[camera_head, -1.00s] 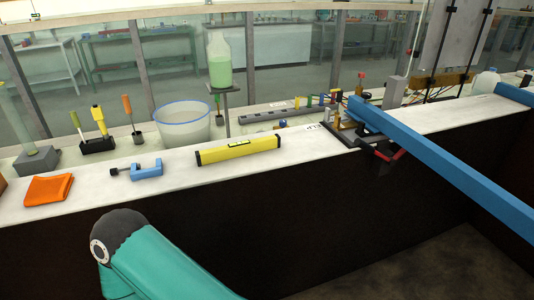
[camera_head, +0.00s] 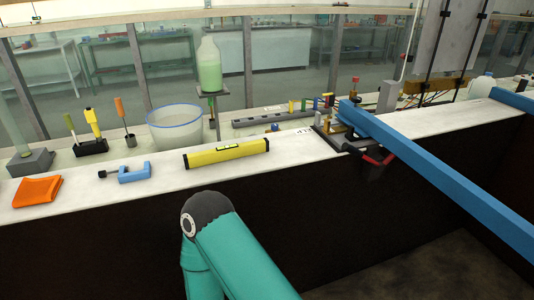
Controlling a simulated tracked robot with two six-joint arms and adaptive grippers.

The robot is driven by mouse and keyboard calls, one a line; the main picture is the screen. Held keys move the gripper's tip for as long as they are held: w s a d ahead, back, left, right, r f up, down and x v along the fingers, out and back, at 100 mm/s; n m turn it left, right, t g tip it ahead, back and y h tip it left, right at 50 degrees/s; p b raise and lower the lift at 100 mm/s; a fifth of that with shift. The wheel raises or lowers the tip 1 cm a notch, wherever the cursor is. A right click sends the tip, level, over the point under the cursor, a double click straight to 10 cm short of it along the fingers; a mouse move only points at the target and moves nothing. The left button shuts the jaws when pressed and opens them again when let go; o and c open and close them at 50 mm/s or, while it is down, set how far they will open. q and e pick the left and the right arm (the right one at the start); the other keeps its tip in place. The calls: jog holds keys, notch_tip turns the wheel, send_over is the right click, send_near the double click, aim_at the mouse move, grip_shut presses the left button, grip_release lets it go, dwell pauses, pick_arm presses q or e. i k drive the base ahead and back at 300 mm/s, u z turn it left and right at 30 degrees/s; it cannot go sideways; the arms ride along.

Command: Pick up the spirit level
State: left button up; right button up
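The spirit level (camera_head: 226,153) is a yellow bar with dark ends and a small vial window. It lies flat on the white ledge, slightly tilted in the picture, behind my teal arm link (camera_head: 220,235) at the bottom middle. Nothing holds it. The arm's dark elbow joint shows a little in front of and below it in the picture. Neither of my grippers is in view.
A blue clamp (camera_head: 134,171) and an orange cloth (camera_head: 38,190) lie left on the ledge. A bucket (camera_head: 176,128) and a green bottle (camera_head: 209,66) stand behind the level. A long blue beam (camera_head: 430,165) crosses the right side. The ledge around the level is clear.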

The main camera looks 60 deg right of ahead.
aim_at(235, 151)
jog(key=z, duration=0.15)
jog(key=i, duration=0.5)
jog(key=z, duration=1.25)
jog(key=k, duration=0.6)
jog(key=z, duration=0.15)
jog(key=i, duration=0.6)
jog(key=u, duration=0.2)
jog(key=k, duration=0.5)
jog(key=z, duration=0.2)
jog(key=i, duration=0.15)
jog(key=u, duration=0.05)
